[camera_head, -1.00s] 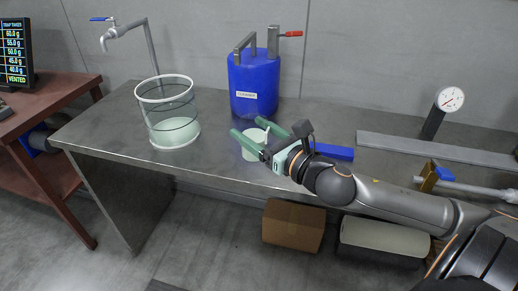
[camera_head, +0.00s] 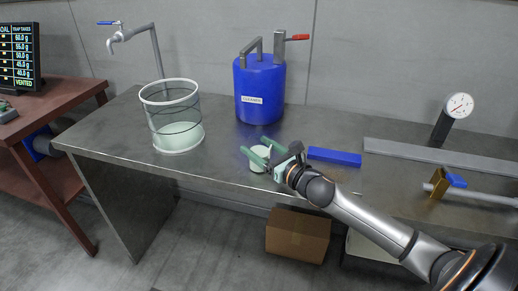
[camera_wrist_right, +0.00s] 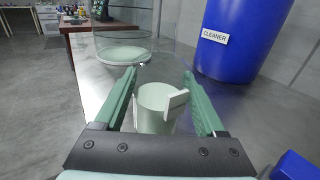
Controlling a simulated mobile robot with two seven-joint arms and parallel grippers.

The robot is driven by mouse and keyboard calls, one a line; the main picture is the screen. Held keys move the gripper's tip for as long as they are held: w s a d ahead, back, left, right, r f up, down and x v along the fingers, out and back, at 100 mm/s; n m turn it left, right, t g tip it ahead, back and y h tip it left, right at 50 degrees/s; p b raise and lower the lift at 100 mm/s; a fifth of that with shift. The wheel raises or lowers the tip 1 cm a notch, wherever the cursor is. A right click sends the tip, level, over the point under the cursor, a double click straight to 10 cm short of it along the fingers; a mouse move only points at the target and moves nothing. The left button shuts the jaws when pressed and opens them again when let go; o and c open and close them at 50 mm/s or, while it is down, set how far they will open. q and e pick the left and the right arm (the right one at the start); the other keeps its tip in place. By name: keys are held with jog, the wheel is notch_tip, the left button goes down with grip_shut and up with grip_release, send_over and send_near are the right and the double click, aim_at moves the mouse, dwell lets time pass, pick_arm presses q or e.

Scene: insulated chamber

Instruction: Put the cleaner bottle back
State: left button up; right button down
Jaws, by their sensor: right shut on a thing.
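My right gripper (camera_head: 253,146) has green fingers shut on a small pale cup (camera_head: 262,157) with a white handle. The cup also shows between the fingers in the right wrist view (camera_wrist_right: 155,108). Whether it touches the bench is unclear. My left gripper is not in view.
A clear cylindrical tank (camera_head: 172,112) with pale liquid stands at the bench's left, below a tap (camera_head: 118,34). A cardboard box (camera_head: 297,234) is underneath.

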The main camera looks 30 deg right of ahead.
jog(key=shift+f, duration=0.15)
grip_release()
jog(key=shift+r, duration=0.25)
jog(key=shift+s+d, duration=0.25)
jog(key=shift+s, duration=1.75)
jog(key=shift+s+d, duration=0.25)
jog(key=shift+s, duration=1.7)
jog(key=shift+s+d, duration=0.25)
jog(key=shift+s, duration=1.75)
